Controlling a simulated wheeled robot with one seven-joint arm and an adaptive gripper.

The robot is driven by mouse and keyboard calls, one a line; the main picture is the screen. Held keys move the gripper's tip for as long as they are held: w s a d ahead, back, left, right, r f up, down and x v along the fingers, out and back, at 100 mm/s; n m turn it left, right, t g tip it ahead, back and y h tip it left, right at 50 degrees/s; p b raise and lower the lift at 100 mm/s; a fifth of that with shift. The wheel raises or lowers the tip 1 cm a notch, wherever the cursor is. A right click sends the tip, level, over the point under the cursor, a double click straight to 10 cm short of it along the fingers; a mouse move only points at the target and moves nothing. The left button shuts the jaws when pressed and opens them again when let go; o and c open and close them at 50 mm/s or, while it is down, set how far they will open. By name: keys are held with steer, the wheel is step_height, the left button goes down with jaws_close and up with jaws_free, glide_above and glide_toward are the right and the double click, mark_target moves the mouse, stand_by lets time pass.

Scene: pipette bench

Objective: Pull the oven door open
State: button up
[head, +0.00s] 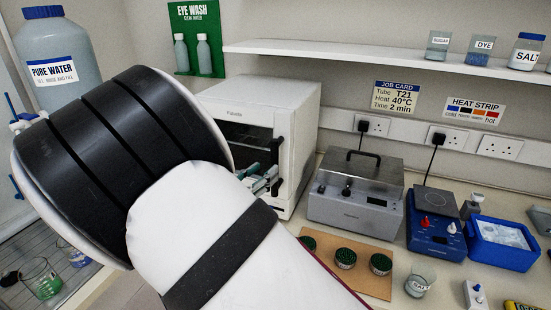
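The oven (297,137) is a white box against the wall, with a dark window in its front. A dark upright bar, likely the door handle (279,160), shows at the front's right side. My arm crosses the left and centre of the head view and hides much of the oven's lower front. Part of my gripper (264,180) shows beyond the arm, with grey and teal pieces close to the handle. I cannot tell whether it touches the handle or whether its fingers are open. I cannot tell if the door stands ajar.
A grey lidded bath (355,200) stands close right of the oven. A brown board (372,280) with green-topped jars lies in front. A blue hotplate (435,225) and blue tub (500,243) stand further right. A shelf (390,60) runs above.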

mark_target(272, 164)
steer(key=shift+x, duration=3.05)
jaws_close()
